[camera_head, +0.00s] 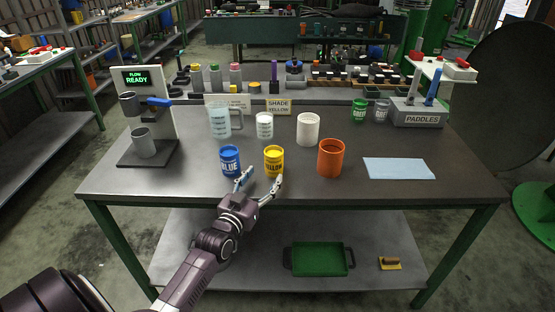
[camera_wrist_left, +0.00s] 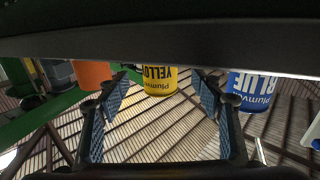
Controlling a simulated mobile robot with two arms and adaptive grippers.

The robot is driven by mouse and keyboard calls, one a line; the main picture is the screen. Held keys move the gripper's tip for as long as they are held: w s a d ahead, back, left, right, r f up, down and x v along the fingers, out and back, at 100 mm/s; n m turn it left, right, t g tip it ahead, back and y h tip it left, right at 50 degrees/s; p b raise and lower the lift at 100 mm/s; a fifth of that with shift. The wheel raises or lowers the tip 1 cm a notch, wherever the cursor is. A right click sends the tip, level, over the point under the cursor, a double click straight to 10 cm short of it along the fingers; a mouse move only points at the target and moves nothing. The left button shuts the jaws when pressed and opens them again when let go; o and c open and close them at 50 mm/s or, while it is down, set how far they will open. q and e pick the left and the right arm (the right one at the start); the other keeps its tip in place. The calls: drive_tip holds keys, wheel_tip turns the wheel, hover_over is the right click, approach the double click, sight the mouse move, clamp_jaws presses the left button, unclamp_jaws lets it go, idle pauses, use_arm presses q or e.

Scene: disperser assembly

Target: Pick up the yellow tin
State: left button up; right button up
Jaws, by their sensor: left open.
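The yellow tin (camera_head: 274,161) stands upright near the front of the bench, between the blue tin (camera_head: 230,160) and the orange cup (camera_head: 331,157). My left gripper (camera_head: 260,186) is open just in front of it, its two fingers spread toward the tin's sides. In the left wrist view the yellow tin (camera_wrist_left: 160,80) appears upside down, beyond and between the open fingertips (camera_wrist_left: 160,85). Nothing is between the fingers there. My right gripper does not show.
The blue tin (camera_wrist_left: 252,88) is close to one finger, and the orange cup (camera_wrist_left: 92,74) is on the other side. A white cup (camera_head: 308,128), clear jug (camera_head: 220,121) and small beaker (camera_head: 264,125) stand behind. A pale blue cloth (camera_head: 399,168) lies right, with free bench around it.

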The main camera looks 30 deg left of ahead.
sight(270, 167)
use_arm(q)
drive_tip(key=w, duration=0.3)
drive_tip(key=shift+w+a+r, duration=0.15)
drive_tip(key=shift+a+r, duration=0.1)
drive_tip(key=shift+r, duration=0.05)
drive_tip(key=shift+w+a+f+p, duration=0.1)
drive_tip(key=shift+w+p, duration=0.05)
drive_tip(key=shift+w, duration=0.45)
drive_tip(key=shift+w+a+f+p, duration=0.1)
drive_tip(key=shift+w+p, duration=0.05)
drive_tip(key=shift+w, duration=0.8)
drive_tip(key=c, duration=1.4)
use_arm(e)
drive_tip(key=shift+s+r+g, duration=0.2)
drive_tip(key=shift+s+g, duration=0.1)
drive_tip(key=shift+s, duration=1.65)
use_arm(q)
drive_tip(key=shift+r, duration=0.2)
drive_tip(key=shift+c, duration=0.2)
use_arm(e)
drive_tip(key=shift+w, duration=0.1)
